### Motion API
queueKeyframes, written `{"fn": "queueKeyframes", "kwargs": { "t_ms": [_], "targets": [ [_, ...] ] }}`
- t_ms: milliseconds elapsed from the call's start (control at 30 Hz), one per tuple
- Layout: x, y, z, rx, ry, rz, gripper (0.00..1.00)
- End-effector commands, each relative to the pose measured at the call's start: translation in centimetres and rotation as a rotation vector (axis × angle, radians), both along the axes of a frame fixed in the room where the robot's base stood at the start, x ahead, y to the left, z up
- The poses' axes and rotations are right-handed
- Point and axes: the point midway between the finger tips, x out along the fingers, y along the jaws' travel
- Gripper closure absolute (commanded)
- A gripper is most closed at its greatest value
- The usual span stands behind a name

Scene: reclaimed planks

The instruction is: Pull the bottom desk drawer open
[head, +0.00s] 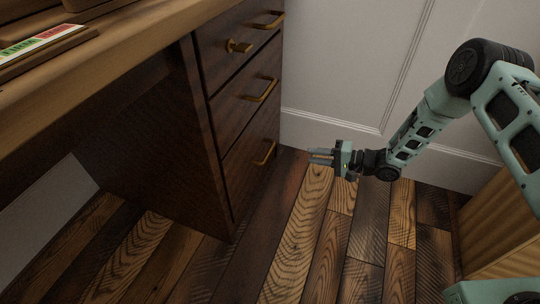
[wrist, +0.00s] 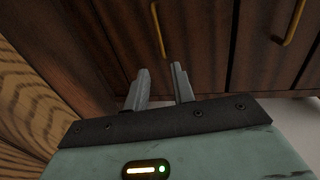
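The bottom desk drawer (head: 243,172) is the lowest dark wood front in the desk's drawer stack and looks shut, flush with the fronts above. The gripper appears clear of the handle, with a gap in the head view.
A white panelled wall (head: 330,60) is behind. Plank floor (head: 300,240) before the desk is clear. A wooden piece (head: 500,230) stands right.

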Motion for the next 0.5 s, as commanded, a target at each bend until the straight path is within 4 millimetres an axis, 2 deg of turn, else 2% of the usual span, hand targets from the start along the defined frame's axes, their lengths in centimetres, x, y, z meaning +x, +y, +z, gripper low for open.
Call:
{"fn": "queueKeyframes", "kwargs": {
  "t_ms": [500],
  "targets": [
    [3.5,9.9,-2.6,-0.002,-0.005,0.003,0.75]
  ]
}}
